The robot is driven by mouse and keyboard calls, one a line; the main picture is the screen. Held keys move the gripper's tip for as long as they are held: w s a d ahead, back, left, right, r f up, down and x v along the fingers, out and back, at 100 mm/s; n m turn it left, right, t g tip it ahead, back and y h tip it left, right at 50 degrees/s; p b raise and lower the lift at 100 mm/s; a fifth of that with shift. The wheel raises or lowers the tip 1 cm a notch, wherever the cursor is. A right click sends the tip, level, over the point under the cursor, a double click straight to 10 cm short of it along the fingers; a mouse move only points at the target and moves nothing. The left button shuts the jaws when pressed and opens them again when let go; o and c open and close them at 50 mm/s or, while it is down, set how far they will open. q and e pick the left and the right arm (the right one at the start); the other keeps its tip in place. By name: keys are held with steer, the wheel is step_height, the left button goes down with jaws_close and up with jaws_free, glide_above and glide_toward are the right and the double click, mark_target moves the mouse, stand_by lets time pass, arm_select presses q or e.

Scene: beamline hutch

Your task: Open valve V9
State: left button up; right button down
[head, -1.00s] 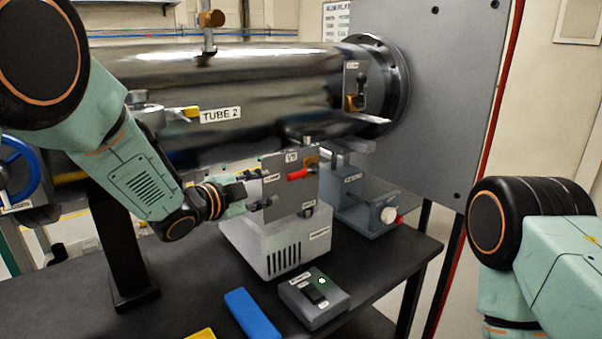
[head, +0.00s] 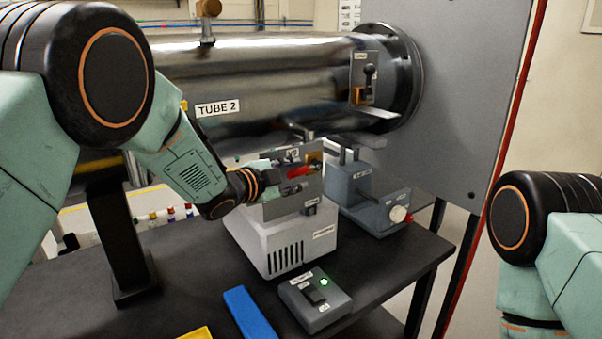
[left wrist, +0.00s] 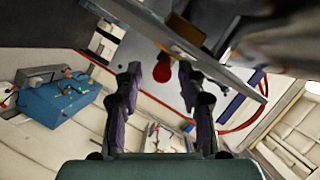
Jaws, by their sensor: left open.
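Valve V9 is on an upright grey plate (head: 270,207), with a small label that is hard to read. Its red lever handle (head: 302,171) points left from a brass-coloured body (head: 315,160). My left gripper (head: 287,180) is at the plate, beside the free end of the red handle. In the left wrist view, the rounded red handle end (left wrist: 162,72) shows in the gap between the open fingers (left wrist: 160,85), near their tips. I cannot tell whether the fingers touch it. My right gripper is out of view; only part of my right arm shows.
The plate stands at a white vented box (head: 285,245) on the black table. A grey switch box (head: 315,300) with a green light and a blue block (head: 249,314) lie in front. Tube 2 (head: 270,75) runs behind. A grey device (head: 370,195) stands to the right.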

arm_select(q)
steer(key=shift+w+d+f, duration=0.2)
steer(key=shift+w+f, duration=0.05)
steer(key=shift+w, duration=0.6)
steer(key=shift+d+r, duration=0.15)
steer(key=shift+d, duration=0.2)
steer(key=shift+w+f, duration=0.25)
steer(key=shift+w, duration=0.05)
steer(key=shift+c, duration=0.2)
steer(key=shift+a, duration=0.15)
steer(key=shift+c, duration=0.8)
steer(key=shift+s+a+r, duration=0.1)
steer(key=shift+s+r, duration=0.1)
steer(key=shift+s, duration=0.05)
steer(key=c, duration=0.3)
steer(key=shift+w, duration=0.1)
jaws_close()
